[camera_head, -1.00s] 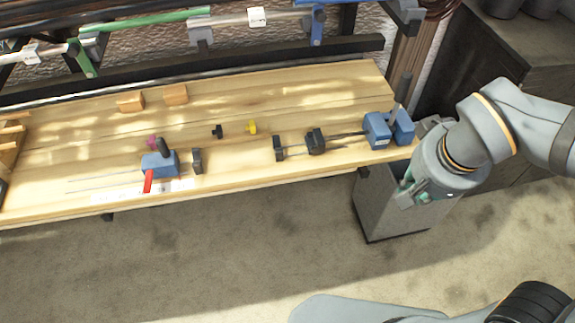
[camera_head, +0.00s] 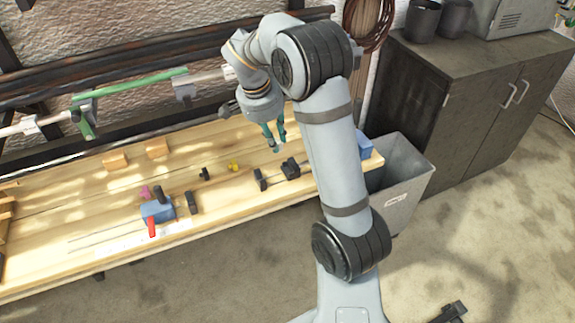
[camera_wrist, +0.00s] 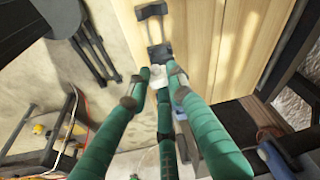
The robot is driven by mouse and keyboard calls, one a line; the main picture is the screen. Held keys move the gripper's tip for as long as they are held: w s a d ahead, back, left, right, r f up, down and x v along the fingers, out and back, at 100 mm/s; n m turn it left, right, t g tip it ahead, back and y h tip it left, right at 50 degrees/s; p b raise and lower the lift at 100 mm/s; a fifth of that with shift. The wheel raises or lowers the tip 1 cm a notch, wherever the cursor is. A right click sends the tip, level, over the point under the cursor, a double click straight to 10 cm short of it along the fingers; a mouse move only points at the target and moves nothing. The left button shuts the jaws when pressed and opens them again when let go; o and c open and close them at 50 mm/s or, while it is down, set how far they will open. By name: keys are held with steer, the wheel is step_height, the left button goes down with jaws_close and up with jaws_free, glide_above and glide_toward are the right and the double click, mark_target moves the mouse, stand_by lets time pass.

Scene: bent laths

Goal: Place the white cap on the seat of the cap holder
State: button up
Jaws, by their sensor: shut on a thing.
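My gripper (camera_head: 276,144) hangs over the right part of the wooden bench, fingers pointing down. In the wrist view its teal fingers (camera_wrist: 160,82) are shut on a small white piece, the white cap (camera_wrist: 158,74), at their tips. Yellow (camera_head: 233,166), black (camera_head: 205,174) and magenta (camera_head: 145,192) small pieces stand apart on the bench.
A blue clamp block (camera_head: 157,211) with a red handle is on the bench (camera_head: 110,215). A black clamp (camera_head: 290,168) is below my gripper; another blue block (camera_head: 365,147) is partly hidden by my arm. A rack with a green bar (camera_head: 135,84) runs behind. A grey bin (camera_head: 405,180) stands right.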

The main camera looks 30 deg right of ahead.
steer(key=w+d+m, duration=0.1)
steer(key=d+m, duration=0.1)
steer(key=d, duration=0.1)
steer(key=p, duration=0.1)
glide_above(288, 171)
steer(key=a, duration=0.1)
step_height(288, 171, down, 6)
step_height(288, 171, down, 4)
steer(key=shift+r+g+p, duration=0.2)
steer(key=shift+g+p, duration=0.2)
steer(key=shift+p, duration=0.15)
steer(key=shift+w+f, duration=0.15)
steer(key=shift+f, duration=0.35)
steer(key=shift+f+b, duration=0.55)
steer(key=shift+b, duration=0.45)
steer(key=o, duration=0.8)
steer(key=shift+f, duration=0.1)
steer(key=shift+o, duration=0.3)
